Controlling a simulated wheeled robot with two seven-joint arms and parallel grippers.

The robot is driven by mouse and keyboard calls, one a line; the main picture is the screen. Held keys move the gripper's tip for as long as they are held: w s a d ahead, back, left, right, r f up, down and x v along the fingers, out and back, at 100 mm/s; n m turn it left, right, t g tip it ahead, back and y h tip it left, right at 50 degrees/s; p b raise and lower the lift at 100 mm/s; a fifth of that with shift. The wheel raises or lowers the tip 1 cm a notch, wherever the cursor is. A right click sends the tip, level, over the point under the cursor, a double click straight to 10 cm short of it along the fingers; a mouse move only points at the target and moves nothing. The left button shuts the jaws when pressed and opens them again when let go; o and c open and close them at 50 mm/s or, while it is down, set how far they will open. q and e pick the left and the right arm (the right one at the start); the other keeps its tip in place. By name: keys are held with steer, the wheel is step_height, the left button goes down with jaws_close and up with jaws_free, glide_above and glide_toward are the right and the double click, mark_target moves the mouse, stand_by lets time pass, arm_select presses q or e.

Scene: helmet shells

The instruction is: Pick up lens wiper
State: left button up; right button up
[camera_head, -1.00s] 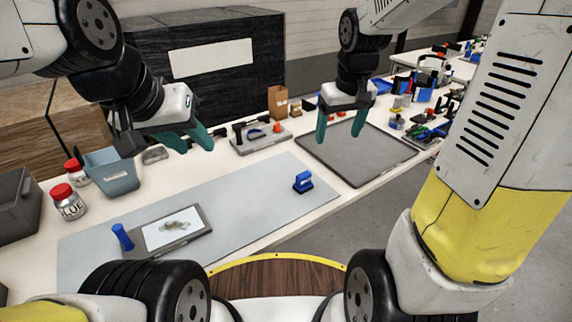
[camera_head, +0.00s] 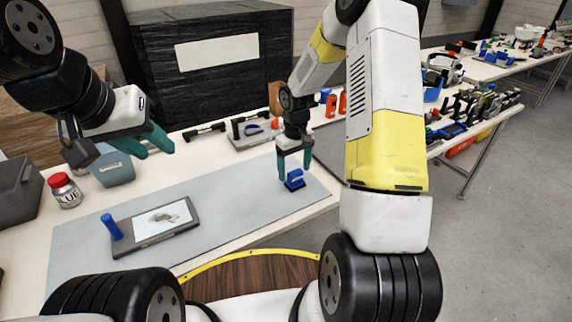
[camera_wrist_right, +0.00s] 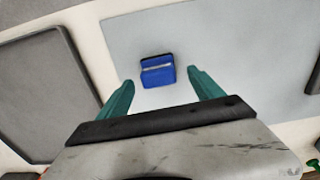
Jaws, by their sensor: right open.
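The lens wiper appears to be the small blue block with a raised handle (camera_head: 294,182) on the right part of the grey mat. It also shows in the right wrist view (camera_wrist_right: 157,74), just ahead of and between the fingertips. My right gripper (camera_head: 295,172) is open with its teal fingers pointing down over the blue block; no hold is visible, and I cannot tell how far above it the tips are. My left gripper (camera_head: 157,151) is open and empty, raised over the back left of the table.
The grey mat (camera_head: 230,200) carries a tablet-like panel (camera_head: 160,220) and a blue cylinder (camera_head: 111,226) at left. A glue jar (camera_head: 65,190), a grey-blue bin (camera_head: 113,170) and a tool tray (camera_head: 255,137) stand near the mat. The mat's middle is clear.

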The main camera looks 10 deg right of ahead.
mark_target(295, 171)
step_height(295, 171, down, 3)
steer(key=shift+d+f, duration=0.1)
steer(key=shift+d, duration=0.05)
steer(key=shift+c, duration=0.5)
steer(key=c, duration=1.3)
steer(key=shift+c, duration=0.3)
steer(key=shift+r, duration=0.55)
steer(key=r, duration=0.1)
steer(key=s+r, duration=0.1)
steer(key=shift+a+r, duration=0.25)
steer(key=shift+r, duration=0.1)
steer(key=s+a, duration=0.2)
steer(key=s, duration=0.2)
steer(key=s+a, duration=0.2)
steer(key=s, duration=0.3)
steer(key=s+a+r, duration=0.1)
steer(key=s+a, duration=0.1)
steer(key=s, duration=0.2)
steer(key=shift+s+a+r, duration=0.1)
steer(key=shift+s+a, duration=0.05)
steer(key=shift+s, duration=0.2)
